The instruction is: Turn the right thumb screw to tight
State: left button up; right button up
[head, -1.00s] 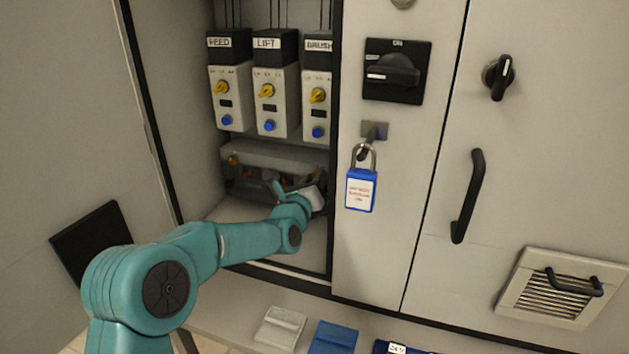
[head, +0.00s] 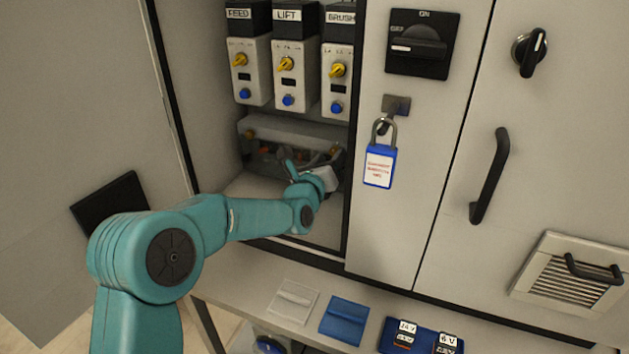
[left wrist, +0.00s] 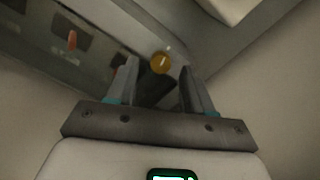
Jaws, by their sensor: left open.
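A brass thumb screw (left wrist: 160,63) shows in the left wrist view, on a grey unit, just beyond and between the fingertips. My left gripper (left wrist: 157,68) is open around its line of sight; I cannot tell if a finger touches it. In the head view the grey unit (head: 290,130) sits low inside the open cabinet, with a brass screw (head: 250,134) at its left end. My left arm reaches in to the unit's right end, and the wrist hides much of that corner. My right gripper is not in view.
Breaker modules (head: 292,75) hang above the unit. A blue padlock (head: 380,165) hangs on the panel to the right, below a black switch (head: 420,45).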

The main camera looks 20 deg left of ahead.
pick_arm(q)
jog(key=s+b, duration=0.1)
jog(key=s, duration=1.3)
jog(key=shift+s+a+b, duration=0.25)
jog(key=shift+s+b, duration=0.05)
jog(key=shift+s, duration=0.05)
